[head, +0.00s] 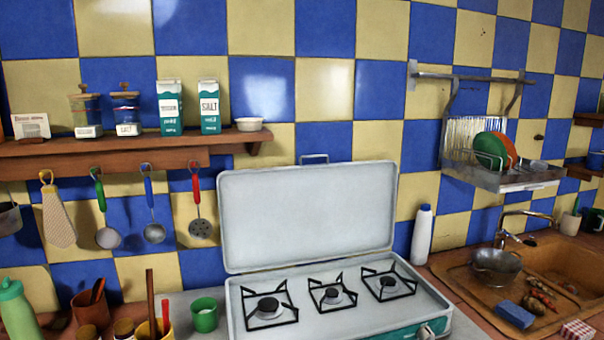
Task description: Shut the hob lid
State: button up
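The hob (314,315) is a white box with several black pan supports and burners on top and a teal front panel at the lower right. Its white lid (307,214) stands open and roughly upright along the hob's back edge, in front of the tiled wall. A small metal handle (314,158) sits on the lid's top edge. Nothing lies on the burners. My gripper is not in the head view.
A green cup (204,314) stands close left of the hob. A white bottle (421,234) stands behind its right side. Utensils hang under the wooden shelf (120,143) at left. A sink (565,270) is at right.

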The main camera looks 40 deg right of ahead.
aim_at(272, 217)
jog(key=l+z, duration=0.25)
jog(key=l, duration=0.15)
jog(key=k+l+z, duration=0.1)
jog(key=l+z, duration=0.2)
jog(key=l, duration=0.15)
jog(key=i+l+z, duration=0.2)
jog(key=k+j, duration=0.05)
jog(key=k, duration=0.05)
